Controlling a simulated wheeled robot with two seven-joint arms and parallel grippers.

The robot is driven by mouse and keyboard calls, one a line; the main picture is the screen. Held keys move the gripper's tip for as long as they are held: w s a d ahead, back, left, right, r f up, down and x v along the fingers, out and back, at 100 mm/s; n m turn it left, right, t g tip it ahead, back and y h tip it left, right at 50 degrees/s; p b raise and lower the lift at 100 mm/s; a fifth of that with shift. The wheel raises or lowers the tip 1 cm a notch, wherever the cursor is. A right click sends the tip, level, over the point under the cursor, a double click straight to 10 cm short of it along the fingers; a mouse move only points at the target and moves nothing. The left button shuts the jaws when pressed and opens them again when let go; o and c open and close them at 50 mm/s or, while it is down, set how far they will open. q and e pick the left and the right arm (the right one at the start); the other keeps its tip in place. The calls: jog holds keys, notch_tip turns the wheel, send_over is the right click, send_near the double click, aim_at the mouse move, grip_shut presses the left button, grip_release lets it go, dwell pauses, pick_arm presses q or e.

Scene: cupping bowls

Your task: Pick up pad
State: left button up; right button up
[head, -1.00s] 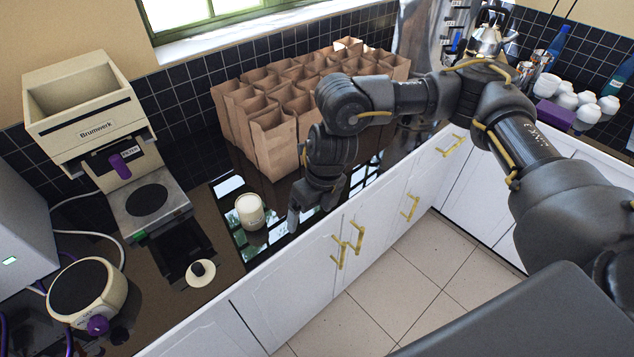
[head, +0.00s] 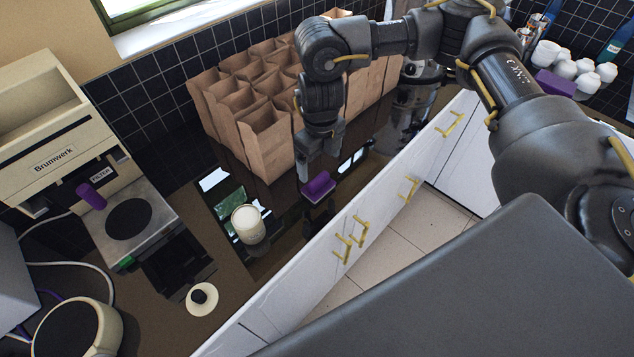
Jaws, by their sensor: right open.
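A small purple block, which I take to be the pad (head: 318,187), lies on the dark glossy counter (head: 225,262), near its front edge. My right gripper (head: 314,168) points down just behind and above it, at its upper left in the head view. The jaws are open with nothing seen between them. The gripper looks apart from the pad, though the exact gap is hard to tell. My left gripper is not in view.
A white cup (head: 248,224) stands left of the pad. Brown paper bags (head: 264,140) stand close behind my gripper. Cabinet doors (head: 300,310) drop away in front.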

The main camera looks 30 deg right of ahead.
aim_at(319, 178)
notch_tip(319, 178, down, 2)
jog(key=shift+w+d+f, duration=0.1)
jog(key=shift+f, duration=0.1)
jog(key=shift+w+f, duration=0.1)
jog(key=shift+f, duration=0.25)
jog(key=shift+f+p, duration=0.35)
jog(key=shift+p, duration=0.05)
notch_tip(319, 178, down, 4)
jog(key=shift+f+p, duration=0.1)
jog(key=shift+p, duration=0.3)
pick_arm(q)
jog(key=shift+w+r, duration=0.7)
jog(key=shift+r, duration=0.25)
pick_arm(e)
jog(key=c, duration=1.1)
jog(key=shift+o, duration=0.2)
